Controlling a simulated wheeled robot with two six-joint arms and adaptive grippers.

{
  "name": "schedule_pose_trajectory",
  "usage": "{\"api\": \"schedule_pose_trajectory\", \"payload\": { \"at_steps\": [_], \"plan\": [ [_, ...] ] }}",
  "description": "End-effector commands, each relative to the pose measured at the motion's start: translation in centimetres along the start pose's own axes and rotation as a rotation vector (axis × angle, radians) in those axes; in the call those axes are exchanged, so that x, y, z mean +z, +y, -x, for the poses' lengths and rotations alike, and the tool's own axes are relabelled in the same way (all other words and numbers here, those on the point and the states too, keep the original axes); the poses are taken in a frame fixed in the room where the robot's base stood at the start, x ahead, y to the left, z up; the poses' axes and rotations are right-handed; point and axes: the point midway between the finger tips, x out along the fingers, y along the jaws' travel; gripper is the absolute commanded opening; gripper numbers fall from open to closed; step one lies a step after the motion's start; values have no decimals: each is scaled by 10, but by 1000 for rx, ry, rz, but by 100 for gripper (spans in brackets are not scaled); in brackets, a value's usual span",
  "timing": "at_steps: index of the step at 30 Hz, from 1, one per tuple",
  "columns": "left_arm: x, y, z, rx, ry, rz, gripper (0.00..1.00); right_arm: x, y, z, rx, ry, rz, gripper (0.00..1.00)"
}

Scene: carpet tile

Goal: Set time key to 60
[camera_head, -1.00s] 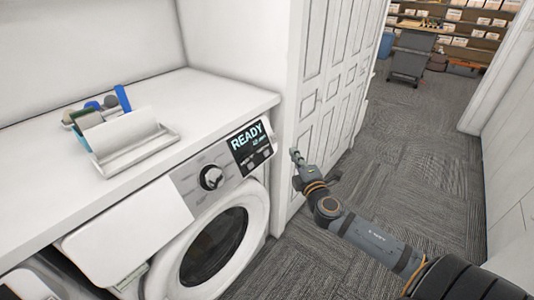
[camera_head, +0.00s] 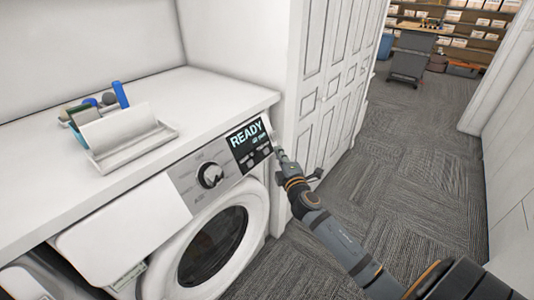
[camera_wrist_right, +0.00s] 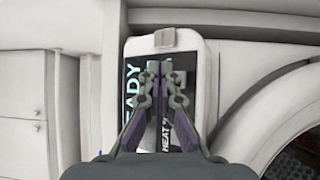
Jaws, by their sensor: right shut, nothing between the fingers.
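The white washing machine (camera_head: 151,261) stands under the counter, with a round dial (camera_head: 210,175) and a dark display panel (camera_head: 247,141) that reads READY with smaller text below it. Small keys sit along the panel's lower part; their labels are too small to read in the head view. My right gripper (camera_head: 283,157) is shut and empty, just right of the panel's lower right edge. In the right wrist view, its closed fingers (camera_wrist_right: 159,72) are in front of the panel (camera_wrist_right: 134,78), hiding its middle. READY and HEAT show there. I cannot tell whether they touch. My left gripper is out of view.
A white tray (camera_head: 150,150) with bottles and brushes stands on the counter (camera_head: 215,92). A white panelled door (camera_head: 318,125) is right of the machine.

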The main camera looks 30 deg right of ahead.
Motion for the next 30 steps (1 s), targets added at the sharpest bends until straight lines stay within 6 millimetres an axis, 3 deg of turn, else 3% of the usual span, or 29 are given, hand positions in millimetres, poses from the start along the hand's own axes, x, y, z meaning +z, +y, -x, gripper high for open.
{"api": "schedule_pose_trajectory", "payload": {
  "at_steps": [9,30],
  "plan": [
    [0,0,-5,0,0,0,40,-10,-11,-14,-1,0,0,0],
    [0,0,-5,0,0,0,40,-11,-11,-14,0,0,1,0]
  ]
}}
